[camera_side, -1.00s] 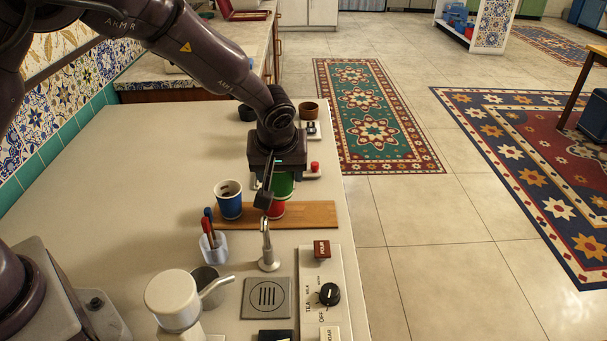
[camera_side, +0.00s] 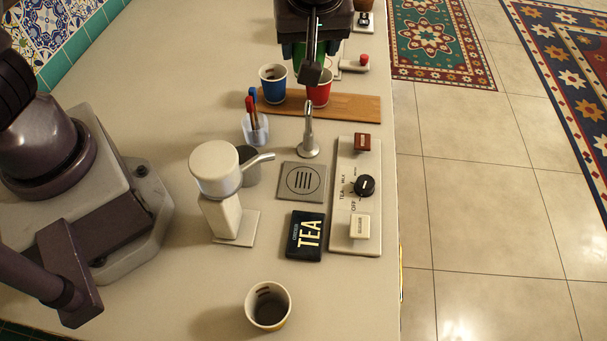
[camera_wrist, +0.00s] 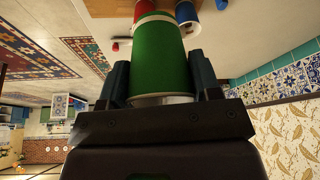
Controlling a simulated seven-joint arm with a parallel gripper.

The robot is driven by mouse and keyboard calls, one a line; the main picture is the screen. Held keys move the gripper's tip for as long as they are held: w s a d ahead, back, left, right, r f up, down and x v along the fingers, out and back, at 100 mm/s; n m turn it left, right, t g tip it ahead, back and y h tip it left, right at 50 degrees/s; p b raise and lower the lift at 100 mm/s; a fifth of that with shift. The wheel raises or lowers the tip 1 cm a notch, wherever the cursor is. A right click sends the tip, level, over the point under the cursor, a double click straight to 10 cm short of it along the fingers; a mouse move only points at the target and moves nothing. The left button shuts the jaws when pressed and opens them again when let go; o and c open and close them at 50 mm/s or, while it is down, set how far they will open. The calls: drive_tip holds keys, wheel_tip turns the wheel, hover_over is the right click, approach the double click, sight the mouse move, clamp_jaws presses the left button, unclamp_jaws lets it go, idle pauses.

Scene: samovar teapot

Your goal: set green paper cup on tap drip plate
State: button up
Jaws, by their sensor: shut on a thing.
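The green paper cup (camera_wrist: 160,58) is between the two fingers of my gripper (camera_wrist: 163,85) in the wrist view, and the fingers are shut on it. In the side view the green cup (camera_side: 299,62) is mostly hidden behind my gripper (camera_side: 310,66), over the far part of the counter near the wooden board. The tap drip plate (camera_side: 302,182) is a grey square with a slotted round mark, lying bare on the counter. A metal post (camera_side: 308,135) stands just behind the plate.
A blue cup (camera_side: 273,84) and a red cup (camera_side: 320,90) stand at the wooden board (camera_side: 355,107). A pen holder (camera_side: 255,130), a TEA box (camera_side: 305,236), a control panel with knob (camera_side: 352,200) and another cup (camera_side: 268,306) surround the plate.

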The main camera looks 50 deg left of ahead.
drive_tip(key=s+d+n+g, duration=0.2)
drive_tip(key=s+d+n, duration=0.3)
drive_tip(key=d+n, duration=0.1)
hover_over(303, 180)
wheel_tip(303, 180, down, 13)
drive_tip(key=shift+f, duration=2.3)
drive_tip(key=o, duration=0.4)
drive_tip(key=shift+f, duration=0.1)
drive_tip(key=shift+c, duration=0.2)
